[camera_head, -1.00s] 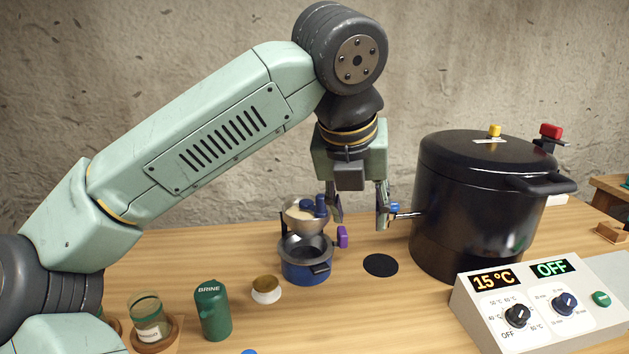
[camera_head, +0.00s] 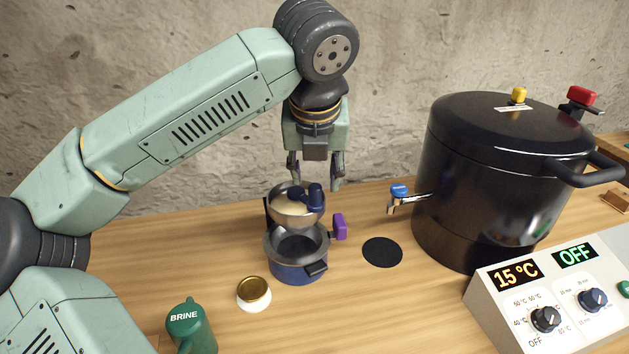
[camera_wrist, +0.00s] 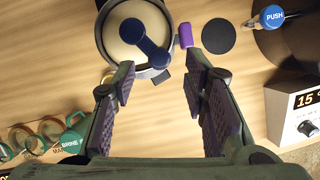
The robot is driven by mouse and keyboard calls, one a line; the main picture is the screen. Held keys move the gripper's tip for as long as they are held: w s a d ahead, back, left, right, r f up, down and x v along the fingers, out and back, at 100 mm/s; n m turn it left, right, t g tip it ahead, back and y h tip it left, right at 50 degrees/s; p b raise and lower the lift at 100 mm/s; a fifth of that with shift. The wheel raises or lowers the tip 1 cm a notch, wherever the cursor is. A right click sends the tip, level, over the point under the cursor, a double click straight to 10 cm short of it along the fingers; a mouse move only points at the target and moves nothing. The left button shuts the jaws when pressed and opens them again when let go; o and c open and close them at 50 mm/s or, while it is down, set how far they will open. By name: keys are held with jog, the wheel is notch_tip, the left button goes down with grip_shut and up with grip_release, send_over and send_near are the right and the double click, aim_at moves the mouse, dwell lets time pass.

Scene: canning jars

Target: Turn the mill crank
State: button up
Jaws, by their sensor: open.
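The food mill (camera_head: 299,208) is a metal bowl with pale contents, seated over a blue pot (camera_head: 299,265) on the table. Its dark blue crank (camera_head: 314,195) lies across the top of the bowl and ends in an upright knob. In the wrist view the crank (camera_wrist: 145,42) runs from the bowl's middle toward its lower right rim. My gripper (camera_head: 315,185) is open and empty, pointing down, above and behind the mill in the head view. In the wrist view its fingers (camera_wrist: 160,100) are spread wide, apart from the crank.
A purple tab (camera_head: 340,227) sticks out at the pot's right. A black disc (camera_head: 382,252) lies beside it. The large black canner (camera_head: 480,190) with a blue-handled tap (camera_head: 399,190) stands right, behind a control box (camera_head: 540,310). A gold-lidded jar (camera_head: 254,292) and green brine container (camera_head: 190,327) stand front left.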

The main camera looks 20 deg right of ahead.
aim_at(315, 186)
jog(key=shift+p+x, duration=0.5)
jog(key=shift+x, duration=2.15)
jog(key=shift+w, duration=0.1)
jog(key=shift+c, duration=0.5)
grip_shut()
